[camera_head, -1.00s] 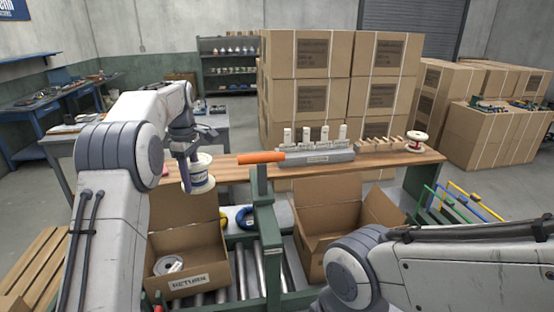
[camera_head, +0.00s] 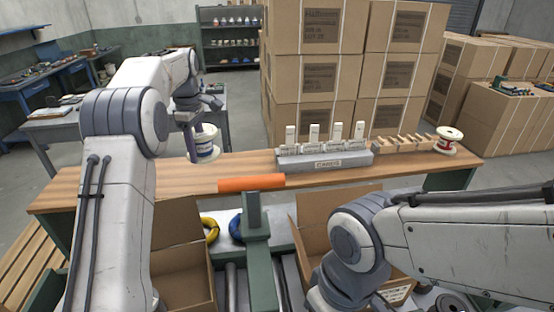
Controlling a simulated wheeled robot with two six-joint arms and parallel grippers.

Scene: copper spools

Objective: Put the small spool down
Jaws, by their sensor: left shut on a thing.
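The small spool (camera_head: 206,146), white with a blue label, is held upright at the end of my left arm. My left gripper (camera_head: 192,138) is shut on it; the fingers show at its left side. The spool appears against the back edge of the wooden bench top (camera_head: 130,187), left of the grey rack. I cannot tell whether its base touches the wood. A second spool (camera_head: 447,140), white with red, stands at the bench's right end. My right arm shows at lower right, but its gripper is not visible.
A grey rack (camera_head: 325,161) with several white upright pieces and a wooden pegged rack (camera_head: 404,143) stand on the bench. An orange bar (camera_head: 252,183) lies at the front edge. Open cardboard boxes (camera_head: 183,270) sit below. The bench's left part is clear.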

